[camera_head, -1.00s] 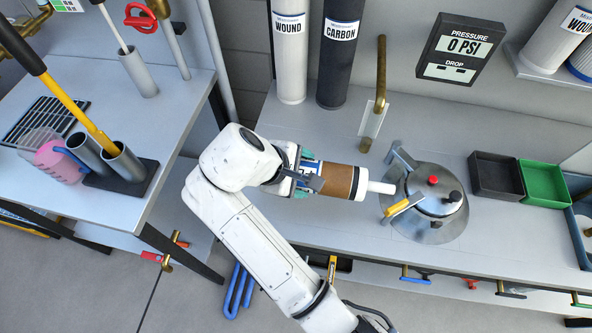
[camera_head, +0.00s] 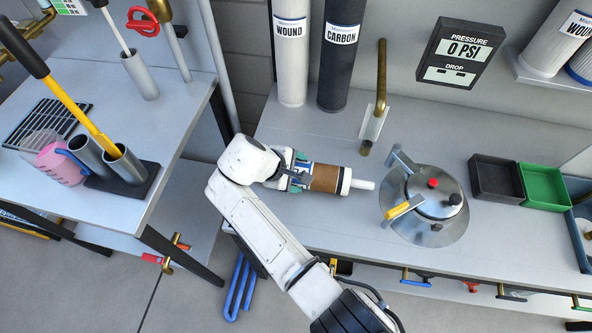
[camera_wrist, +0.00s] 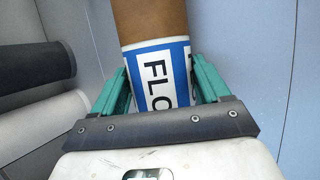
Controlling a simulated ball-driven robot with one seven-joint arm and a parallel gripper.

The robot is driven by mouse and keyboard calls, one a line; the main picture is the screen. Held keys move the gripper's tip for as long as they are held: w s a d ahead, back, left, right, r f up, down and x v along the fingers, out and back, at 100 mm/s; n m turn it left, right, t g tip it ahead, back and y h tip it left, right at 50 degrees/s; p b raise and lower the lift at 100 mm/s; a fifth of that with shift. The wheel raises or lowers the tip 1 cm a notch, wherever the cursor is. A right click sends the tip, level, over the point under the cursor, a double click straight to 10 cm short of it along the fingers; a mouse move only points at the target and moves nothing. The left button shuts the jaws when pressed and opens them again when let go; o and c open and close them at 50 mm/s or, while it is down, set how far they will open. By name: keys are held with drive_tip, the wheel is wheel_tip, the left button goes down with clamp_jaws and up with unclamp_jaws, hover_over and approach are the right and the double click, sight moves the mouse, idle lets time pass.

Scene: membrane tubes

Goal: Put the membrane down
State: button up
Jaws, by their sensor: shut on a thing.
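The membrane (camera_head: 325,178) is a brown tube with a blue-and-white label and a white end with a narrow white stem pointing right. My gripper (camera_head: 299,173) is shut on its labelled left end. In the head view it lies about level above the grey bench (camera_head: 300,225); I cannot tell if it touches the bench. In the wrist view the membrane (camera_wrist: 156,22) runs up between the teal fingers of my gripper (camera_wrist: 165,85), and part of the label's lettering shows. Its far end is outside the wrist view.
A round metal housing (camera_head: 436,190) with a yellow handle stands right of the membrane. Tall white (camera_head: 290,60) and dark (camera_head: 338,60) tubes stand behind, near a brass pipe (camera_head: 380,80). Black (camera_head: 495,180) and green (camera_head: 543,185) bins sit far right. The bench front is clear.

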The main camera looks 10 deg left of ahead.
idle(0.3)
drive_tip(key=o, duration=1.6)
drive_tip(key=shift+f, duration=0.1)
drive_tip(key=shift+o, duration=0.2)
